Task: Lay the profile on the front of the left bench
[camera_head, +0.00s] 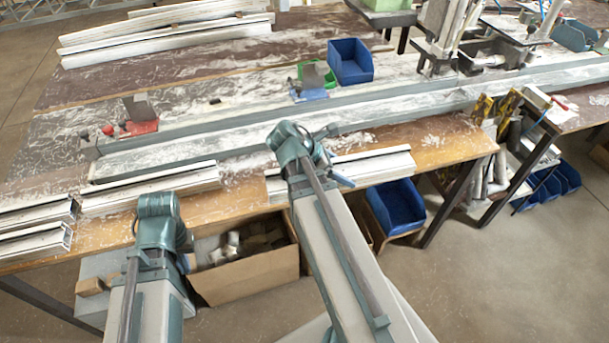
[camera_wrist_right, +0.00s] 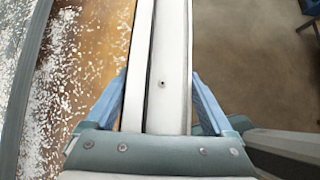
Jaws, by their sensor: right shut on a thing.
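My right gripper (camera_head: 336,158) is shut on a white profile (camera_head: 382,168) at the front edge of the left bench (camera_head: 445,140). In the right wrist view, the profile (camera_wrist_right: 172,50) runs lengthwise between the blue fingers of the gripper (camera_wrist_right: 160,78). Bench top shows on one side of it and floor on the other. I cannot tell whether it touches the bench or is a little above. My left gripper (camera_head: 160,220) is near the front edge at the left; its fingers are mostly hidden behind the wrist.
Other white profiles lie on the bench front (camera_head: 150,190) and at its left end (camera_head: 35,240). A long grey rail (camera_head: 230,135) crosses the bench behind. A red clamp (camera_head: 138,127) and blue bin (camera_head: 350,62) stand farther back. A cardboard box (camera_head: 250,275) stands below.

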